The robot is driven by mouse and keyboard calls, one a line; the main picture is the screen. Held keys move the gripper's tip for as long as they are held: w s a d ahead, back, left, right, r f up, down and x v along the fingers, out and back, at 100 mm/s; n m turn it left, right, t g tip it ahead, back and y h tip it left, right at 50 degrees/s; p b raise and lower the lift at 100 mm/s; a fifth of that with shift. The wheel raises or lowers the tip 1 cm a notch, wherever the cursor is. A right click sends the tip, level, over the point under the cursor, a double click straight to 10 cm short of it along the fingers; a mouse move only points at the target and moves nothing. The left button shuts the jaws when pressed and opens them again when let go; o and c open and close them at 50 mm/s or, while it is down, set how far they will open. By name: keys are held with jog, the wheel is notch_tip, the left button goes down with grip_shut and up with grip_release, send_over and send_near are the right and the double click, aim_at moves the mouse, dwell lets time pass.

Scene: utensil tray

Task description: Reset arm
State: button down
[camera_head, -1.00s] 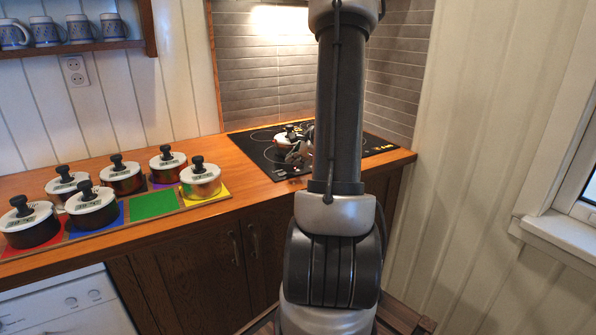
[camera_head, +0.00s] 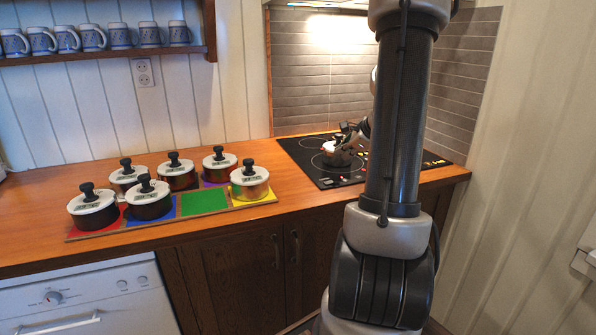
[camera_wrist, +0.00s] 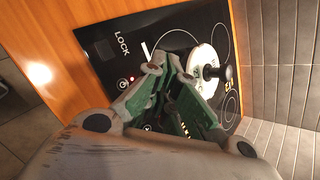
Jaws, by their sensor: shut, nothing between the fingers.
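My gripper (camera_head: 348,136) is low over the black cooktop (camera_head: 320,180), at the upper right side of a pot (camera_head: 336,157). In the wrist view my gripper (camera_wrist: 168,72) has its green-padded fingers together with nothing between them. The pot's white lid (camera_wrist: 200,62) and black knob show just beyond the fingers there. Whether the fingers touch the pot cannot be told. My own arm column hides the right part of the cooktop in the head view.
Several lidded pots, one of them on a yellow square (camera_head: 250,182), stand on a board of coloured squares at left. The green square (camera_head: 205,201) is bare. A shelf of mugs (camera_head: 120,36) hangs above. A tiled wall (camera_head: 325,90) stands behind the cooktop.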

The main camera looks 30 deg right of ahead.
jog(key=s+a+f+n, duration=0.1)
jog(key=s+n, duration=0.1)
jog(key=s+a+n+g+y, duration=0.1)
jog(key=s+a+n, duration=0.1)
jog(key=s+a+f+n+g+y, duration=0.1)
jog(key=s+n, duration=0.1)
jog(key=shift+s+a+f, duration=0.1)
jog(key=shift+a+f, duration=0.2)
jog(key=shift+a, duration=0.1)
jog(key=s+a+r+n+g, duration=0.1)
jog(key=s+a+r+n, duration=0.5)
jog(key=s+a+n, duration=0.2)
jog(key=s+a+r+n+g+h, duration=0.1)
jog(key=s+a+r+n, duration=0.5)
jog(key=a+n, duration=0.7)
jog(key=shift+s+r+g+h, duration=0.15)
jog(key=shift+s+g+h, duration=0.2)
jog(key=shift+s, duration=0.65)
